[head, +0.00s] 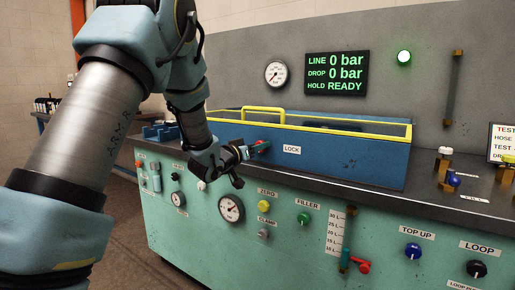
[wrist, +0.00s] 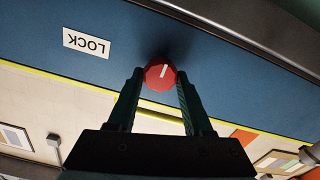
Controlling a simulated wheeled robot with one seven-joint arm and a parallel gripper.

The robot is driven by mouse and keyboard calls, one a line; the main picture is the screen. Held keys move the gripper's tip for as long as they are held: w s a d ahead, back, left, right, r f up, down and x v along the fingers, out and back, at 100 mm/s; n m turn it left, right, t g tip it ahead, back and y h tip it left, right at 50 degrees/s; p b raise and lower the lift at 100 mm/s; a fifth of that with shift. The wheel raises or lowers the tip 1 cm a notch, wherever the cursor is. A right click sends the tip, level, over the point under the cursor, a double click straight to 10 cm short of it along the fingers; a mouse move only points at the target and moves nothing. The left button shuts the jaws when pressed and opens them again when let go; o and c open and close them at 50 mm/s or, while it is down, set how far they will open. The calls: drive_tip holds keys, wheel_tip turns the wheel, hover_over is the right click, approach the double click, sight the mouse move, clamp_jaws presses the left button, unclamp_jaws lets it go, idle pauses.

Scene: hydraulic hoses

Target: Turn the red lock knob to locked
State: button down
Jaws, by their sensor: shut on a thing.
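The red lock knob (head: 263,147) sits on the front face of the blue box (head: 330,160), just left of the LOCK label (head: 292,150). My gripper (head: 247,152) reaches it from the left. In the wrist view, which is upside down, my gripper's two dark fingers (wrist: 159,80) are shut on the red knob (wrist: 157,75), one on each side. A short white mark on the knob is nearly upright there, leaning slightly right at its top. The LOCK label (wrist: 87,43) shows inverted at upper left. No position markings around the knob are visible.
The blue box has a yellow-rimmed clear lid with a yellow handle (head: 246,112), lid down. Below, the green console front (head: 290,265) carries gauges, knobs and a red-handled valve (head: 360,265). The display (head: 337,74) reads 0 bar and READY; a green lamp (head: 404,57) is lit.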

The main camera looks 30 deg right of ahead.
drive_tip(key=m+b, duration=1.1)
drive_tip(key=b, duration=0.1)
drive_tip(key=m+b, duration=0.6)
drive_tip(key=shift+s+d+f+m+b, duration=0.15)
drive_tip(key=shift+s+f+m+b, duration=0.15)
drive_tip(key=shift+b, duration=0.1)
drive_tip(key=shift+r, duration=0.15)
drive_tip(key=shift+c, duration=1.5)
unclamp_jaws()
drive_tip(key=shift+w, duration=0.1)
drive_tip(key=v, duration=1.1)
drive_tip(key=shift+p, duration=0.3)
